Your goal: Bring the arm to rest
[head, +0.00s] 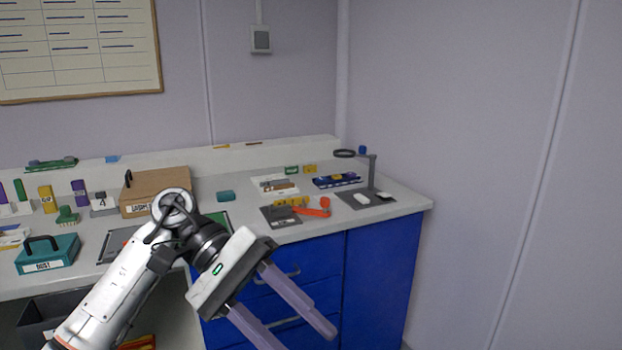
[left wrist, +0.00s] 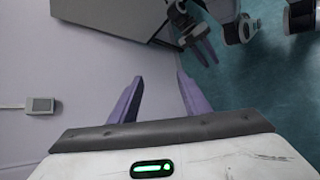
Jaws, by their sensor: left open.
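My left arm comes in from the lower left in the head view. My left gripper (head: 300,338) is open and empty, with its two purple fingers spread in front of the blue cabinet drawers. The left wrist view shows the same open fingers (left wrist: 158,84) with nothing between them. Another gripper with purple fingers, which looks like my right one (left wrist: 203,50), shows small near the top of the left wrist view. I cannot tell how far it is open. My right gripper is not in the head view.
A pale bench (head: 376,211) over blue cabinets (head: 381,262) runs along the back wall. It holds a teal box (head: 62,258), a cardboard box (head: 158,183), orange-handled tools (head: 318,211) and a magnifier stand (head: 373,175). Clear space lies right of the bench, before the wall.

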